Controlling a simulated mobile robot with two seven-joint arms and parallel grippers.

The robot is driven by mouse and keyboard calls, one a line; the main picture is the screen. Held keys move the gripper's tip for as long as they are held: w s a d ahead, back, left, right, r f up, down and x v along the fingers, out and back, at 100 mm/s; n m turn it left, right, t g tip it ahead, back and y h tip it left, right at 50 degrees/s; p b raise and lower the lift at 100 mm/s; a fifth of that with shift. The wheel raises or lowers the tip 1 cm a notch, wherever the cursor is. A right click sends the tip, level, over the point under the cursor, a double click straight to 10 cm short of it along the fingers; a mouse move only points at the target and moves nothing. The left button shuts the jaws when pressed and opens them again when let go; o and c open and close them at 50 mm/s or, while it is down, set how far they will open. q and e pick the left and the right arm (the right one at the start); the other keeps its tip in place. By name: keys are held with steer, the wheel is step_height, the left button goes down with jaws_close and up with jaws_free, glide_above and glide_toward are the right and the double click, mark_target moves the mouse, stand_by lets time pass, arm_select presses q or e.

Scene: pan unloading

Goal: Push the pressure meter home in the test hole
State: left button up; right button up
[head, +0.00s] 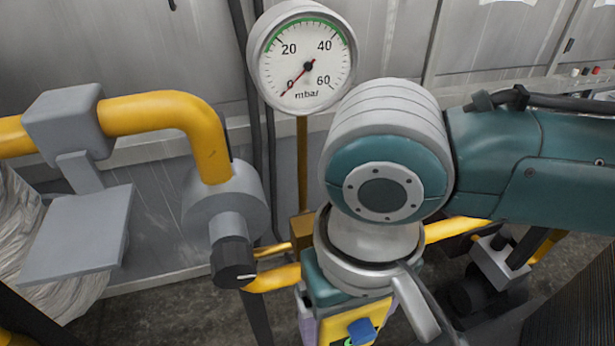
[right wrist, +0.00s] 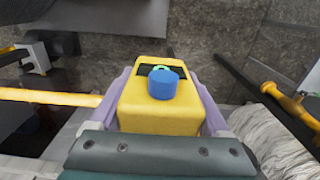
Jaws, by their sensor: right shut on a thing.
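The pressure meter, a yellow box (right wrist: 140,120) with a dark panel and a blue cap on its end, sits between the pale lilac fingers of my right gripper (right wrist: 160,92) in the right wrist view. The gripper is shut on its sides. In the head view the yellow box (head: 336,338) shows at the bottom edge, partly cut off, below my right wrist. My right gripper (head: 345,333) points downward there. The blue cap faces away from the palm and looks free of contact. I cannot make out the test hole in either view. My left gripper is not in view.
A round mbar gauge (head: 302,62) stands on a brass stem behind my right arm, its needle near 0. A thick yellow pipe (head: 165,112) with a grey valve (head: 228,205) is at left. A grey plate (head: 80,235) sits beside it. Grey panels close the back.

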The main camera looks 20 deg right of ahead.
steer(key=shift+w+b, duration=1.4)
steer(key=shift+w, duration=0.05)
steer(key=shift+w+r, duration=0.1)
steer(key=shift+w, duration=0.55)
steer(key=shift+w, duration=0.4)
steer(key=shift+w+a+b, duration=0.1)
steer(key=shift+w+b, duration=0.35)
steer(key=shift+w, duration=0.15)
steer(key=shift+w, duration=0.7)
steer(key=o, duration=1.2)
steer(key=shift+o, duration=0.2)
step_height(320, 180, up, 10)
steer(key=p, duration=0.2)
